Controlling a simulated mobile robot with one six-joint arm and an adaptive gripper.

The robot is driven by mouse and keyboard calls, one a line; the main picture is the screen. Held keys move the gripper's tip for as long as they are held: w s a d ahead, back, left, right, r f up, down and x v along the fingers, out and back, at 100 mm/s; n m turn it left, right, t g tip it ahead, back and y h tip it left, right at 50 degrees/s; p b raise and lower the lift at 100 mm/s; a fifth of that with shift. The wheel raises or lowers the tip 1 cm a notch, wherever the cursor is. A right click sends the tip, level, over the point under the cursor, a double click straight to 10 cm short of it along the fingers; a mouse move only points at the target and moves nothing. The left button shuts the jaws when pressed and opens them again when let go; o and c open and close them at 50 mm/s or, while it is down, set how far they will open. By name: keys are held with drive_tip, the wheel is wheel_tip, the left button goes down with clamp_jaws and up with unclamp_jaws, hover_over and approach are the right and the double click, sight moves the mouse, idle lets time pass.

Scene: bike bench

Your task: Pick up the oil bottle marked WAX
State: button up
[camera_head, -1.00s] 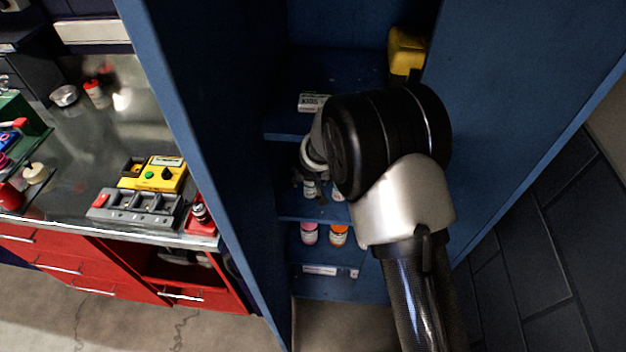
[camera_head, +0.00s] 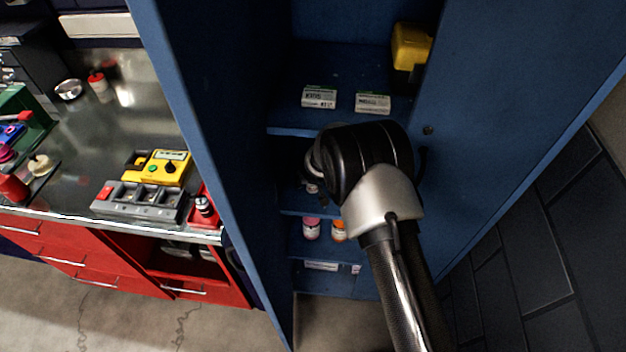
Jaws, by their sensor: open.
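My gripper (camera_head: 306,183) is a small dark shape at the middle shelf of the blue cabinet, mostly hidden behind my wrist. It is open. A small pale bottle (camera_head: 312,188) shows in part right by the fingers on that shelf; its label cannot be read, and whether the fingers are around it or beside it cannot be told. A pink bottle (camera_head: 311,229) and an orange bottle (camera_head: 338,231) with white labels stand upright on the shelf below. I cannot make out the word WAX on any bottle.
Two small boxes (camera_head: 319,97) (camera_head: 373,103) lie on the upper shelf, with a yellow object (camera_head: 410,46) behind. Cabinet side panels (camera_head: 205,130) close in the arm left and right. A red workbench (camera_head: 75,250) with a yellow device (camera_head: 163,168) stands at left.

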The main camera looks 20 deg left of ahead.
drive_tip(key=shift+c, duration=0.3)
drive_tip(key=c, duration=1.1)
drive_tip(key=shift+c, duration=0.2)
drive_tip(key=shift+r, duration=0.15)
